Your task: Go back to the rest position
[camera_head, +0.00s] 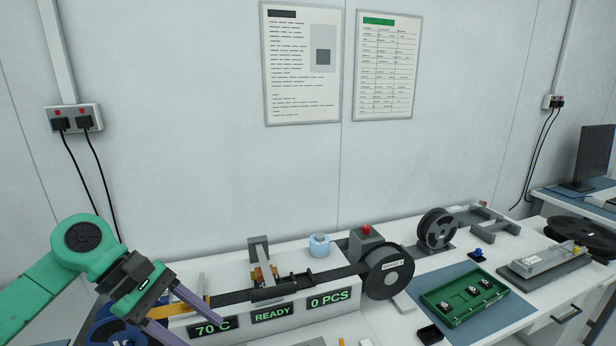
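My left gripper (197,329) is at the lower left, at the end of my green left arm (90,245). Its two long purple-grey fingers point down to the right and stand apart, with nothing visible between them. It appears in front of the left end of the white test handler (300,328), whose displays read "70 C", "READY" and "0 PCS". I cannot tell whether the fingers touch the handler. The lower finger runs to the bottom picture edge. My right arm and gripper are not in view.
A blue reel (103,328) is partly behind my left gripper. A dark reel (388,271) stands at the handler's right end. A green tray (437,299) with several small parts lies on a blue mat (505,311). Another reel (437,230) stands behind. The wall is beyond.

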